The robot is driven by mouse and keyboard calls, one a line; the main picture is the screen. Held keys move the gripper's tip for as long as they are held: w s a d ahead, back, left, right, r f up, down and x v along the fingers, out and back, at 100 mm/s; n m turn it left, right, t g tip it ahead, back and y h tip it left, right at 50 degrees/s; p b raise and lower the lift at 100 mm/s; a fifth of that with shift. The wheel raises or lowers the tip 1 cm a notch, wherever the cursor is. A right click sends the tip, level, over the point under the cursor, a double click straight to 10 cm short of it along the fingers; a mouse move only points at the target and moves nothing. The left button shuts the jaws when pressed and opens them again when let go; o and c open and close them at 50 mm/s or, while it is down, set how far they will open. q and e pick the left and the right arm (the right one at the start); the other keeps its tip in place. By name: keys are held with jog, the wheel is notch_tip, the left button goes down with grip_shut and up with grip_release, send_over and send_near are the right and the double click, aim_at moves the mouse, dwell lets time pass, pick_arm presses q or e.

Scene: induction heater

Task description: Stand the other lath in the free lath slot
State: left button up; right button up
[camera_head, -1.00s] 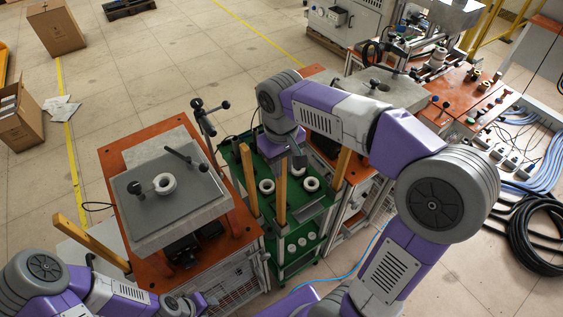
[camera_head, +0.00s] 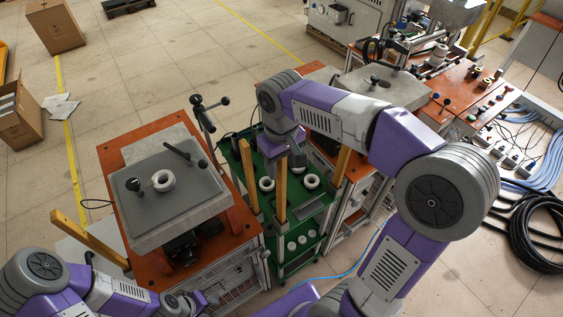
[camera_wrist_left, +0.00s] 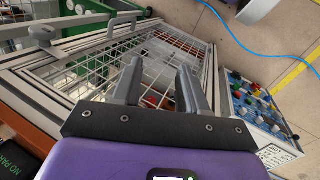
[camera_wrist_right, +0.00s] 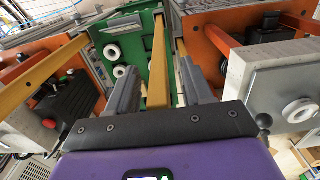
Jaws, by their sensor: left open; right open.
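A wooden lath (camera_head: 282,192) stands upright at the green cart. My right gripper (camera_head: 287,160) is at its top, pointing down. In the right wrist view this lath (camera_wrist_right: 157,65) shows between the spread fingers of the right gripper (camera_wrist_right: 158,92); I cannot tell whether they touch it. A second lath (camera_head: 250,178) stands upright to its left, and a third (camera_head: 342,165) to its right. Another lath (camera_head: 90,240) leans at a slant by the left table. My left gripper (camera_wrist_left: 160,82) is open and empty above a wire-mesh frame. The lath slots cannot be made out.
The green cart (camera_head: 316,240) holds several white rings. The left orange table (camera_head: 128,225) carries a grey plate (camera_head: 190,205) with a white ring (camera_head: 163,180) and a clamp. Orange tables and a machine stand at the right. A blue cable (camera_head: 340,278) crosses the floor.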

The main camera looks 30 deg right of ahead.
notch_tip(320, 180, up, 8)
jog(key=shift+f+p, duration=0.2)
jog(key=shift+p, duration=0.7)
